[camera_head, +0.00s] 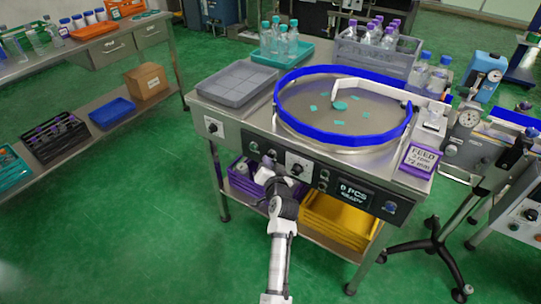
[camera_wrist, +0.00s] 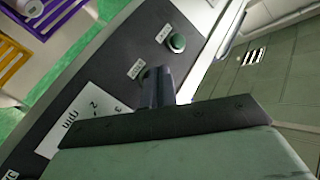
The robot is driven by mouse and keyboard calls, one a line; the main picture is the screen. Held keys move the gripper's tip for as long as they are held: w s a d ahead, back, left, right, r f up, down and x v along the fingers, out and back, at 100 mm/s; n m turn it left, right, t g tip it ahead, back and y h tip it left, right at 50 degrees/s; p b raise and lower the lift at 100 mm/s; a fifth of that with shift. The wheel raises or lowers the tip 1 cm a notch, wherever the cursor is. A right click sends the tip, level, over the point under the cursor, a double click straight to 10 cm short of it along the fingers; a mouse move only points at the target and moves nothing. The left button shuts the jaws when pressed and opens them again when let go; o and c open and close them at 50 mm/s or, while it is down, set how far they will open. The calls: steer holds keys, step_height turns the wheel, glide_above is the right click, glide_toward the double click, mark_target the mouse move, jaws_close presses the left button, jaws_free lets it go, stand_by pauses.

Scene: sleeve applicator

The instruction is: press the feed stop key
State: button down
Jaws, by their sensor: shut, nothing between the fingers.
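The control panel (camera_head: 345,190) runs along the front of the steel machine table, with small dark buttons, a white dial plate and a lit display. My gripper (camera_head: 268,166) is at the panel, just left of the dial plate (camera_head: 298,165). In the wrist view my shut, empty fingers (camera_wrist: 157,88) point at the panel, beside a small white label (camera_wrist: 136,69). The fingers hide whatever key sits by that label; contact cannot be told. A round green button (camera_wrist: 176,43) with its own label (camera_wrist: 163,33) shows farther up. The label text is too small to read, so I cannot tell which is feed stop.
A bowl with a blue rim (camera_head: 345,136) stands on the tabletop above the panel. Yellow crates (camera_head: 335,222) sit on the shelf below. Green floor is free in front.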

steer(key=shift+s+a, duration=0.25)
steer(key=shift+s, duration=0.05)
steer(key=shift+s+a+p, duration=0.7)
steer(key=shift+s+a, duration=0.05)
steer(key=shift+s, duration=0.25)
steer(key=shift+s+a+p, duration=0.7)
steer(key=shift+s, duration=0.3)
